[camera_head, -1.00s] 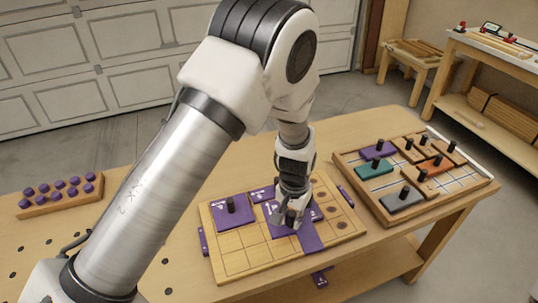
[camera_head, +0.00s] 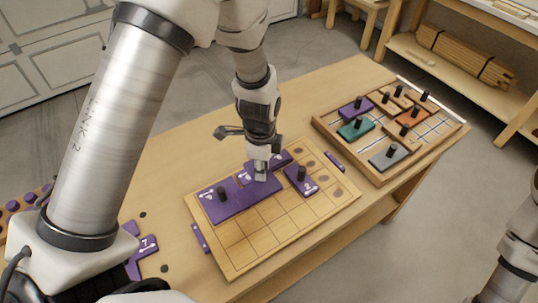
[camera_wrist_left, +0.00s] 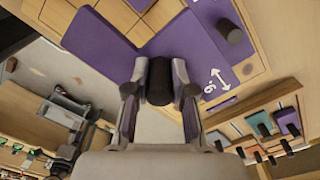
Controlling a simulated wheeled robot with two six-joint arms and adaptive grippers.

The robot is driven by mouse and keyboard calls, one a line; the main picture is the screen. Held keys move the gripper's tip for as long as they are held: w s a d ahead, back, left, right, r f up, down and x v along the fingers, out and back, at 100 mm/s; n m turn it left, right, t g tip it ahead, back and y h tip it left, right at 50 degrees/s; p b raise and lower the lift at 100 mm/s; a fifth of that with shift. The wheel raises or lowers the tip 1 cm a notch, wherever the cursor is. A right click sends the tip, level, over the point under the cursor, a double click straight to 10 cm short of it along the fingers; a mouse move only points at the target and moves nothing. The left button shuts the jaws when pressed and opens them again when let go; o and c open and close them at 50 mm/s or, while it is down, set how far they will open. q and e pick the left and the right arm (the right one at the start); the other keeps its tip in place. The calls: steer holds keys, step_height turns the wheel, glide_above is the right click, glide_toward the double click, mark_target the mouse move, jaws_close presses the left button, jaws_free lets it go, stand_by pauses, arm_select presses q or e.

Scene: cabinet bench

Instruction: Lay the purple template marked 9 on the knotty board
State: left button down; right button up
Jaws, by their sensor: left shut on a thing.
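The knotty board (camera_head: 290,226) is a pale gridded board with dark round knots along its right side. My left gripper (camera_head: 261,176) is over its upper middle, shut on the black knob (camera_wrist_left: 160,80) of a flat purple template. In the wrist view, this purple template (camera_wrist_left: 100,42) extends under the fingers, and a mark reading 9 or 6 with an arrow shows beside it. I cannot tell whether it touches the board. A purple template with a knob (camera_head: 222,194) lies at the board's left, and one marked 2 (camera_head: 302,180) at its right. My right gripper is out of view.
A framed tray (camera_head: 385,176) of coloured knobbed pieces stands at the right of the bench. A purple piece marked 7 (camera_head: 147,245) lies left of the board. Narrow purple strips lie beside the board. Its lower grid is free.

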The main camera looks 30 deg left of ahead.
arm_select(q)
steer(key=shift+s+d+f+b, duration=0.1)
steer(key=shift+s+d+b, duration=0.1)
steer(key=shift+s, duration=0.4)
steer(key=shift+s+d+f+b, duration=0.1)
steer(key=shift+s+d, duration=0.1)
steer(key=shift+s, duration=0.35)
steer(key=shift+w+d+f, duration=0.1)
steer(key=shift+w+d, duration=0.1)
steer(key=shift+w, duration=0.05)
steer(key=shift+w+a+f, duration=0.1)
steer(key=shift+w+f, duration=0.25)
steer(key=shift+w, duration=0.35)
steer(key=shift+s+a+f, duration=0.15)
steer(key=shift+s, duration=0.15)
steer(key=shift+s+f+b, duration=0.2)
steer(key=shift+f+b, duration=0.1)
steer(key=shift+b, duration=0.15)
steer(key=f+b, duration=0.2)
steer(key=f, duration=0.1)
steer(key=f+b, duration=0.1)
steer(key=f, duration=0.1)
steer(key=shift+w, duration=0.35)
steer(key=shift+s+f+b, duration=0.15)
steer(key=shift+f+b, duration=0.3)
steer(key=shift+f, duration=0.1)
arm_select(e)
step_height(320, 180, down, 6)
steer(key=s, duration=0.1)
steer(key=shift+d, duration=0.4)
